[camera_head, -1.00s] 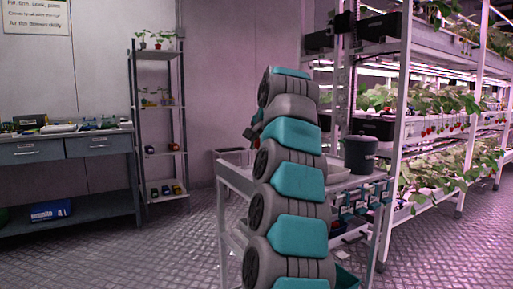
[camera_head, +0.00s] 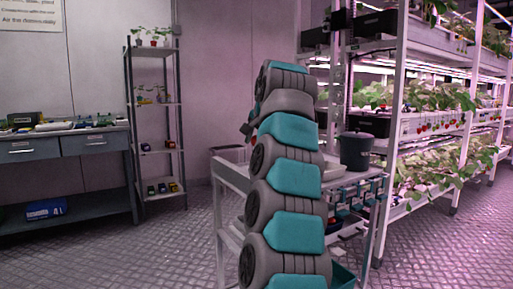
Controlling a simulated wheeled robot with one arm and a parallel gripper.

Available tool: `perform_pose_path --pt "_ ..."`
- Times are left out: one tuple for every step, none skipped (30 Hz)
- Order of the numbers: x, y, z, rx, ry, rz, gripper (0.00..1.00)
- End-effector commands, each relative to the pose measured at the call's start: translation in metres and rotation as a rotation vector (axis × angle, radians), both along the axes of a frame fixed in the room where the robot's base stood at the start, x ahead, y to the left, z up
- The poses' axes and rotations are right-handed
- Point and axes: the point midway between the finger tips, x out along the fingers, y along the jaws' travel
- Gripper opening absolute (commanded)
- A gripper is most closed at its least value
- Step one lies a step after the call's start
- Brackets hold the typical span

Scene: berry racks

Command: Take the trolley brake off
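The trolley (camera_head: 232,174) is a light grey wheeled cart, standing in front of me in the middle of the view. My own grey and teal arm rises in front of it and hides much of its top and middle. A dark round pot (camera_head: 356,152) stands on the trolley's top at the right. Several small dark containers hang along its right side. The trolley's brake and wheels are not visible; its lower part is cut off by the frame or hidden by my arm. My gripper cannot be made out.
Lit berry racks (camera_head: 402,75) with plants fill the right side. A narrow shelf unit (camera_head: 129,115) stands at the back left, beside a workbench (camera_head: 100,143) with drawers and a blue crate (camera_head: 46,209) below. The patterned floor is clear at the left front and at the right.

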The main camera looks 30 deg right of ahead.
Motion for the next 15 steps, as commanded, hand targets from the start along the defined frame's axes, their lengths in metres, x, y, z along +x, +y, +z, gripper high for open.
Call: perform_pose_path --pt "-0.004 0.001 0.006 -0.001 -0.004 -0.001 0.71" --pt "-0.007 0.001 0.009 -0.001 -0.004 -0.001 0.71" --pt "-0.011 0.002 0.013 -0.002 -0.003 -0.001 0.71" --pt "-0.014 0.003 0.017 0.0 -0.003 -0.001 0.71" --pt "-0.017 0.004 0.02 -0.001 -0.002 -0.002 0.71" --pt "-0.022 0.005 0.025 -0.002 -0.002 -0.001 0.71" --pt "-0.025 0.006 0.029 -0.002 -0.002 -0.001 0.71" --pt "-0.029 0.007 0.032 -0.001 -0.002 -0.001 0.71" --pt "-0.033 0.008 0.037 0.0 0.0 -0.002 0.71" --pt "-0.036 0.009 0.04 0.0 0.002 -0.001 0.71" --pt "-0.039 0.01 0.042 0.001 0.003 -0.001 0.71" --pt "-0.042 0.01 0.045 0.002 0.003 -0.002 0.71" --pt "-0.044 0.011 0.047 0.001 0.002 -0.003 0.71" --pt "-0.045 0.011 0.048 0.001 0.002 -0.003 0.71" --pt "-0.046 0.011 0.049 0.001 0.002 -0.003 0.71"
